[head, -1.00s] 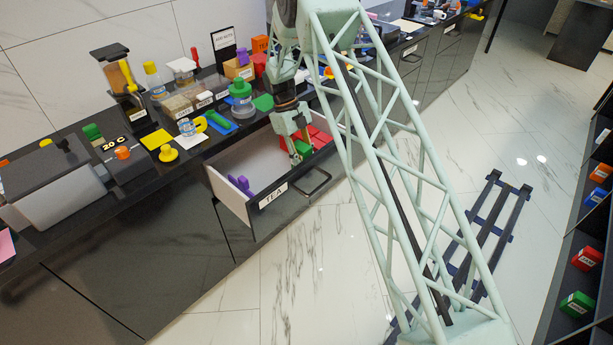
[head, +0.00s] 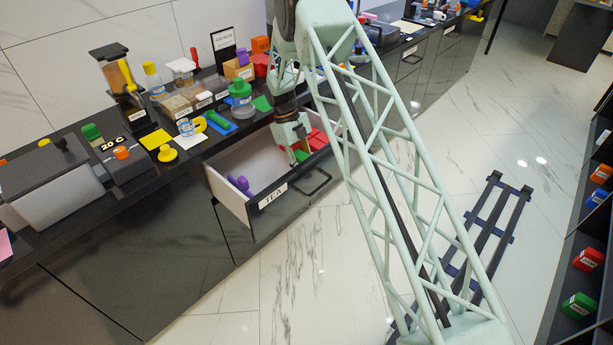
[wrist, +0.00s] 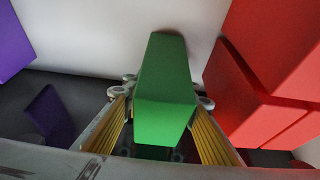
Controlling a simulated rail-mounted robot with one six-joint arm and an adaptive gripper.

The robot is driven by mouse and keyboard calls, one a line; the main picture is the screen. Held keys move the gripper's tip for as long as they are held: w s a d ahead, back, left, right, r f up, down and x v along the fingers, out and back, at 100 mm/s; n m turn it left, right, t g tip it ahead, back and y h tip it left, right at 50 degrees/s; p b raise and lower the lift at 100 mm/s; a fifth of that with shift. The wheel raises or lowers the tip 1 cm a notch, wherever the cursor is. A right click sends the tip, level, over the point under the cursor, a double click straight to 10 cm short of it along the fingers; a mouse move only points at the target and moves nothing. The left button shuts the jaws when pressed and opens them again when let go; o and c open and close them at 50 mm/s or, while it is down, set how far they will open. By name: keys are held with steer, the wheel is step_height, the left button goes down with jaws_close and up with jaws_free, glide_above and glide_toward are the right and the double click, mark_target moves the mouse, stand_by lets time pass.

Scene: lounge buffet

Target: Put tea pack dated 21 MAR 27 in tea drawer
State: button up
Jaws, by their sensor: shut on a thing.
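The open drawer labelled TEA (head: 273,198) juts out from the dark counter in the head view. My gripper (head: 297,158) reaches down inside it, toward its right part. In the wrist view my gripper (wrist: 165,125) is shut on a green tea pack (wrist: 167,95), held between the yellow-lined fingers. The pale drawer interior shows behind the pack. No date is readable on the pack. I cannot tell whether the pack touches the drawer floor.
Red packs (wrist: 265,75) lie in the drawer close to the right of the green pack. Purple packs (head: 238,184) are at the drawer's left end. White drawer floor between is clear. Jars and containers stand on the counter behind.

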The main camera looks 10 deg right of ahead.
mark_target(300, 154)
steer(key=shift+f, duration=0.15)
steer(key=o, duration=0.9)
steer(key=shift+p+v, duration=1.25)
steer(key=shift+v, duration=4.9)
